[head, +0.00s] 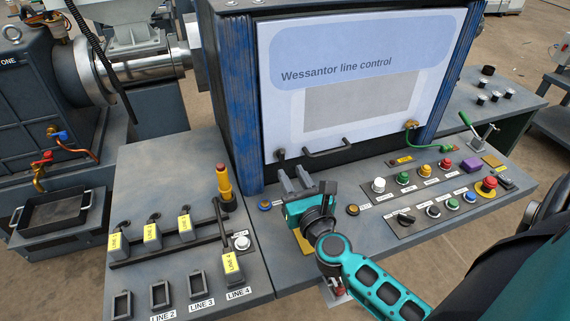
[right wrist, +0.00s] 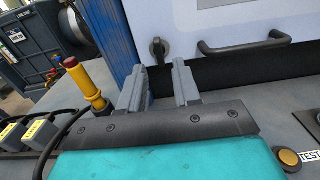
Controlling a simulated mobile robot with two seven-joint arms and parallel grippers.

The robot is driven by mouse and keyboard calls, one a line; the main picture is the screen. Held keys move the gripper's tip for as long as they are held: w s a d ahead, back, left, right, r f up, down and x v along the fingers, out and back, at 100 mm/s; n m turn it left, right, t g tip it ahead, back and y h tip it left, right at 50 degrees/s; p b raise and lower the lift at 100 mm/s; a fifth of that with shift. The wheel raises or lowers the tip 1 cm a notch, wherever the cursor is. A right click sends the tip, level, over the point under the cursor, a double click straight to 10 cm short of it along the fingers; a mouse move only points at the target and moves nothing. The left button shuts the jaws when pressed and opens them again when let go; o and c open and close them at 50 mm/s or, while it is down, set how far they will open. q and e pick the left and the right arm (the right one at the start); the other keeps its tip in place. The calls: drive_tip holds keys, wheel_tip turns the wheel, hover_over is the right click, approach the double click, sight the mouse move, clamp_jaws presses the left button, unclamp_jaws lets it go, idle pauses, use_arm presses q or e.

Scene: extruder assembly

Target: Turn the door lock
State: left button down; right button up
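The door lock (head: 281,155) is a small dark turn knob at the lower left corner of the white cabinet door (head: 300,120). In the right wrist view the lock (right wrist: 158,48) shows as a dark round base with a handle pointing down. My right gripper (head: 293,176) is just below and in front of the lock, fingers pointing at the door. In the right wrist view its two grey fingers (right wrist: 160,82) are apart with nothing between them, and the lock shows just beyond the gap. My left gripper is not in view.
A dark bar handle (head: 328,148) sits right of the lock. A yellow post (head: 224,182) stands left of my gripper. Buttons and switches, including a red mushroom button (head: 488,186), fill the desk at right. Labelled yellow-tagged blocks (head: 152,232) stand at left.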

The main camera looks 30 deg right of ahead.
sight(283, 160)
drive_tip(key=shift+x, duration=2.2)
drive_tip(key=shift+w+a, duration=0.1)
drive_tip(key=shift+c, duration=0.4)
clamp_jaws()
